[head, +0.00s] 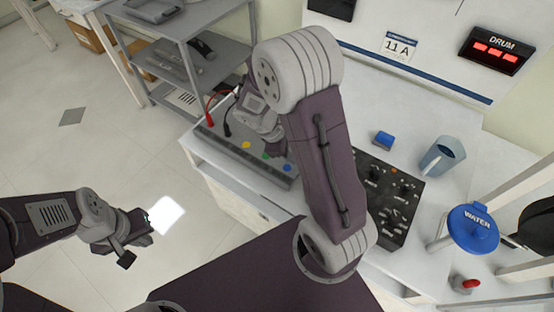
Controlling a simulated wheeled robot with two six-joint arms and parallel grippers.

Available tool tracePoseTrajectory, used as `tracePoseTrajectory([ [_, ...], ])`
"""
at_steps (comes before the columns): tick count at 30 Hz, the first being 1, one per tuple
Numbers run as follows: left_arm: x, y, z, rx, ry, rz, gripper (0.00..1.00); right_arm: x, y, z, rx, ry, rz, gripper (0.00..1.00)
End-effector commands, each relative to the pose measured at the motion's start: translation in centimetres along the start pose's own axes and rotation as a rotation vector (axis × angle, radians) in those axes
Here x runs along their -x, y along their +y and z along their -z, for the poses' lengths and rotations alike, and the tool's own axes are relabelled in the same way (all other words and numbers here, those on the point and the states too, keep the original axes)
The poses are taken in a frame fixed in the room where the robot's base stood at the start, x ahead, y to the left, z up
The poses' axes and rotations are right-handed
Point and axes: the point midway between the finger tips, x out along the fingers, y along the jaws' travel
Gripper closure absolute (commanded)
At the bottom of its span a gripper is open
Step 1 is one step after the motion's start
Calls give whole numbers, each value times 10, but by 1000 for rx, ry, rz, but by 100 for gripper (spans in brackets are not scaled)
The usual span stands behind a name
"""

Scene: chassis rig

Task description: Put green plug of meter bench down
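The meter bench (235,150) is a long dark panel on the white counter, with yellow, green and blue round marks along it. A red plug (208,118) and a black plug (227,128) stand at its left end with their leads. I cannot make out a green plug; my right arm covers part of the bench. My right gripper (272,145) is over the bench, mostly hidden by its own arm, so its fingers and anything in them do not show clearly. My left gripper (137,243) is open, low at the left above the floor, away from the bench.
A bright white square (166,213) shows beside the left gripper. A black knob panel (385,190), blue block (384,140), blue-grey mug (441,156) and blue WATER lid (472,228) are right of my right arm. A grey shelf (190,60) stands behind the bench's left end.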

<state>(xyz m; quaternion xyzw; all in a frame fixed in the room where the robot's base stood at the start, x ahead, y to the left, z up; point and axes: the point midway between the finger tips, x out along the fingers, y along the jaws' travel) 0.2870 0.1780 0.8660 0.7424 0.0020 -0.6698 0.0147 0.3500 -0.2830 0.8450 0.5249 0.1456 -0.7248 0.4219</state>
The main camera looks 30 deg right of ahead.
Motion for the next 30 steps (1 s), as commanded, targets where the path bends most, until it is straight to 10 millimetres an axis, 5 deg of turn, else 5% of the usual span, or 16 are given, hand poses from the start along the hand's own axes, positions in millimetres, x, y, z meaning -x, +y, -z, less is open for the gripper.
tracePoseTrajectory([
  [3,0,0,0,0,0,0,100,29,-62,7,-398,207,183,61],
  [9,0,0,0,0,0,0,100,58,-103,18,-837,380,367,61],
  [19,3,0,0,0,0,0,100,64,-105,18,-882,395,387,61],
  [27,71,1,8,0,1,0,100,124,-89,-10,-880,394,386,61],
  [30,65,1,7,0,1,0,100,119,-91,-7,-879,394,386,61],
])
